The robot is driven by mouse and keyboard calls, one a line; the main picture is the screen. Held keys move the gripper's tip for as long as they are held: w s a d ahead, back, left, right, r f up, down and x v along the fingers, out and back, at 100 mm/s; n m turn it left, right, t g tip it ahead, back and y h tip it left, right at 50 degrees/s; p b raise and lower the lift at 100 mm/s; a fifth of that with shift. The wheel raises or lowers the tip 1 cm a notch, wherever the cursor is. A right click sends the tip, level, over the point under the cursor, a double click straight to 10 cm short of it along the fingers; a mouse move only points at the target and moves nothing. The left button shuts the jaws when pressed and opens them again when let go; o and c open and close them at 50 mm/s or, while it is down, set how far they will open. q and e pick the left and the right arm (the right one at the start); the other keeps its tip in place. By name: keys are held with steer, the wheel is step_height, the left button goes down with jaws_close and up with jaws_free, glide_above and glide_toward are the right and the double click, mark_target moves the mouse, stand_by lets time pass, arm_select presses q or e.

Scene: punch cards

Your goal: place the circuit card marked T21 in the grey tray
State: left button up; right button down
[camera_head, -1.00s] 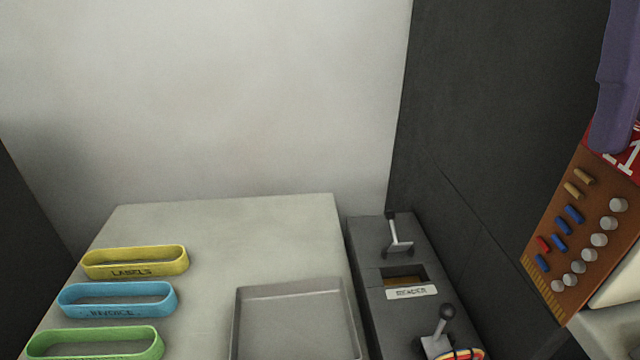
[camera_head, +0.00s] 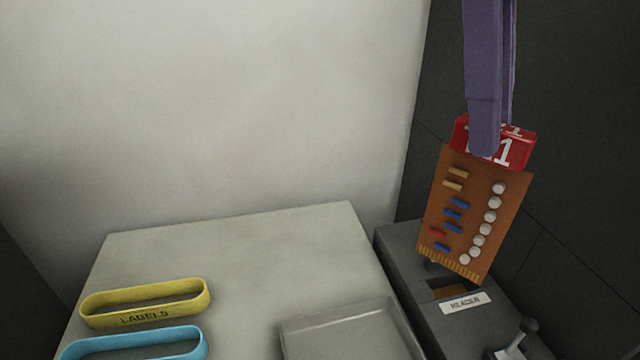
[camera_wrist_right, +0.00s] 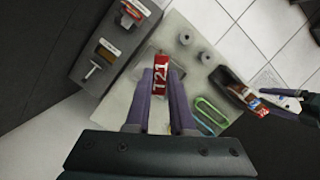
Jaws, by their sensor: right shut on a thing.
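My right gripper (camera_head: 490,135) is shut on the red grip of a brown circuit card (camera_head: 472,215), which hangs slightly tilted with its gold-toothed edge down. In the right wrist view the grip reads T21 (camera_wrist_right: 160,88), between my purple fingers. In the head view the card appears in front of the reader and to the right of the grey tray. The grey tray (camera_head: 345,319) is at the lower middle, cut off by the frame's bottom edge; its visible part looks empty. What seems to be my left gripper (camera_wrist_right: 284,93) shows small at the right of the wrist view, its jaws unclear.
The dark reader (camera_head: 400,245) with its labelled slot and lever (camera_head: 525,330) stands right of the table (camera_head: 240,250). Yellow (camera_head: 145,303) and blue (camera_head: 135,343) bins are at the left. The wrist view shows a green bin (camera_wrist_right: 210,115). The table's back middle is clear.

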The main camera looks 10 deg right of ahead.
mark_target(434, 181)
arm_select(q)
step_height(434, 181, down, 2)
steer(key=shift+a+f+b, duration=0.1)
steer(key=shift+b, duration=0.85)
arm_select(e)
steer(key=f+n, duration=0.1)
steer(key=n, duration=0.2)
steer(key=w+a+f+n+t, duration=0.1)
steer(key=f+n, duration=0.1)
steer(key=n, duration=0.2)
steer(key=a+f+n+t+h, duration=0.1)
steer(key=f+n, duration=0.1)
steer(key=n, duration=0.2)
steer(key=shift+w, duration=0.4)
arm_select(q)
step_height(434, 181, down, 2)
steer(key=shift+a+b, duration=0.1)
steer(key=shift+b, duration=0.9)
steer(key=shift+f+b, duration=1.7)
arm_select(e)
steer(key=w+a+f+n+t+y, duration=0.1)
steer(key=f+n, duration=0.8)
steer(key=f, duration=0.3)
steer(key=w+a+f+n+t+y, duration=0.1)
steer(key=w+f+n+t, duration=0.1)
steer(key=f+n, duration=0.7)
steer(key=shift+a+f+y, duration=0.4)
steer(key=shift+f, duration=1.8)
steer(key=c, duration=0.8)
jaws_free()
